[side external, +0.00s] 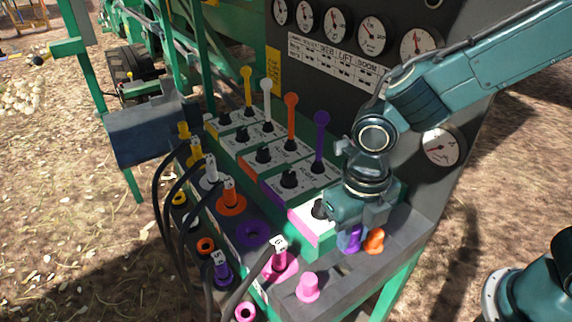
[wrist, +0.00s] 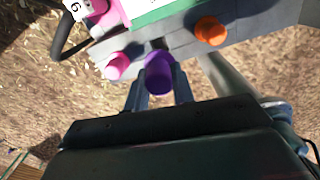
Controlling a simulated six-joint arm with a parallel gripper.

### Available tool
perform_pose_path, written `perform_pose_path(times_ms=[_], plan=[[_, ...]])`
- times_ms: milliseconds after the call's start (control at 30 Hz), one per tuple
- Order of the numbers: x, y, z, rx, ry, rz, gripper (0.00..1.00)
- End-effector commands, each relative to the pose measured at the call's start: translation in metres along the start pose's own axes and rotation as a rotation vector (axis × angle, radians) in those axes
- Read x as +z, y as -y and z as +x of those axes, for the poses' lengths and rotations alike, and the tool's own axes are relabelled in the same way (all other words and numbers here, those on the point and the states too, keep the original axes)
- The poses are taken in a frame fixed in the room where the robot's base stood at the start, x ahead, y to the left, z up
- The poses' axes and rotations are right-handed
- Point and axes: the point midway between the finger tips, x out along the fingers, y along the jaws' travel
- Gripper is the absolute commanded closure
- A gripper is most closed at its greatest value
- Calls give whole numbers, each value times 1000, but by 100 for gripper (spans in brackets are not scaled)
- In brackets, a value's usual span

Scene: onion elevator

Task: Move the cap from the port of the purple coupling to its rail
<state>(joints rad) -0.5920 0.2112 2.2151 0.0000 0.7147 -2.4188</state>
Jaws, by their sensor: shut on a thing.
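The purple cap (side external: 350,238) is between the two fingers of my gripper (side external: 352,232), beside the orange cap at the right end of the console's front ledge. In the wrist view the purple cap (wrist: 158,75) is gripped between both fingers, in front of the ledge edge. I cannot tell whether it touches the rail (wrist: 185,42). The purple coupling's port (side external: 252,234) is an uncapped purple ring with a dark centre, to the left of my gripper. A purple hose plug (side external: 222,273) stands on the lower ledge in front of the port.
An orange cap (side external: 375,241) sits close to the right of my gripper. A pink cap (side external: 308,288) stands to its left along the ledge. A pink plug with a hose (side external: 280,262) stands near. Coloured levers (side external: 320,140) and gauges (side external: 372,34) rise behind.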

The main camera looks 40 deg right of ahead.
Motion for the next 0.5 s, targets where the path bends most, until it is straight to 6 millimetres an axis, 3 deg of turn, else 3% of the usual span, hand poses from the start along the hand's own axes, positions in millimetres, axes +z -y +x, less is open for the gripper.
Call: perform_pose_path(times_ms=[500], plan=[[0, 0, 36, -2, -3, 1, 97]])
